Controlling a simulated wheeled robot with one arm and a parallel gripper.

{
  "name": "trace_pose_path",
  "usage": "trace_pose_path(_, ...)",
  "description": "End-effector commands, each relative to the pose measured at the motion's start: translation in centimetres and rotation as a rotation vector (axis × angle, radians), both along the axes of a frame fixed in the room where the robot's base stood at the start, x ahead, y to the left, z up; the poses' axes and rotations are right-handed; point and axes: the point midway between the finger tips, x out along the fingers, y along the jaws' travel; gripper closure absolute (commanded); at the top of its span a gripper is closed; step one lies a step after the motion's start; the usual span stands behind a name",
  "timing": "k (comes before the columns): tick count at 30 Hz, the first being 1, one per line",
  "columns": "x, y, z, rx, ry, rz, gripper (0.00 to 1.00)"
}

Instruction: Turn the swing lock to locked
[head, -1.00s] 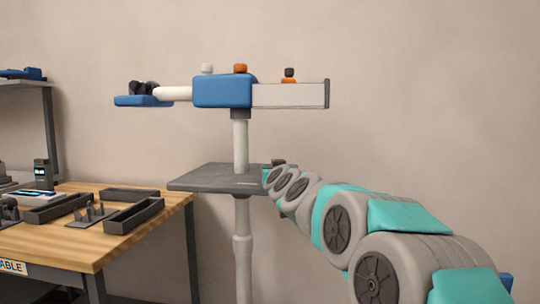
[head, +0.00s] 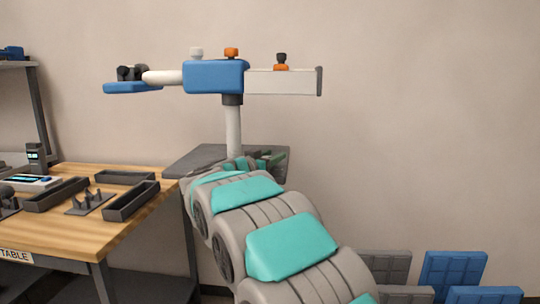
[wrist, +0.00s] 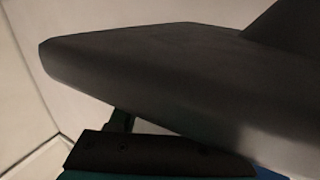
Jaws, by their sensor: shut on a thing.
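A boom head tops a white post (head: 234,130). Its blue block (head: 214,77) carries a white knob (head: 196,53) and an orange knob (head: 231,53). A dark knob with an orange base (head: 281,62) stands on the pale bar (head: 280,82) to the right. I cannot tell which of these is the swing lock, or its setting. My gripper (head: 268,160) is low by the grey shelf (head: 190,160) on the post, well below the knobs. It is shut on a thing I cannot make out. The wrist view shows a dark finger (wrist: 150,154) under a large dark slab (wrist: 180,80).
A wooden table (head: 75,235) with several dark trays stands at the left. A blue pad (head: 133,88) extends left from the boom. Grey and blue cases (head: 455,272) stand on the floor at the lower right. The wall area right of the boom is free.

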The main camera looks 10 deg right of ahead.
Motion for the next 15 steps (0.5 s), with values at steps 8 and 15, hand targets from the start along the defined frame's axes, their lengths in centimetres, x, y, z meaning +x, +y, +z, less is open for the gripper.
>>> trace_pose_path(8,-0.21,-0.21,-0.03,0.001,-0.001,-0.130,1.00)
trace_pose_path(15,-0.37,-0.45,0.05,0.000,-0.003,-0.176,1.00)
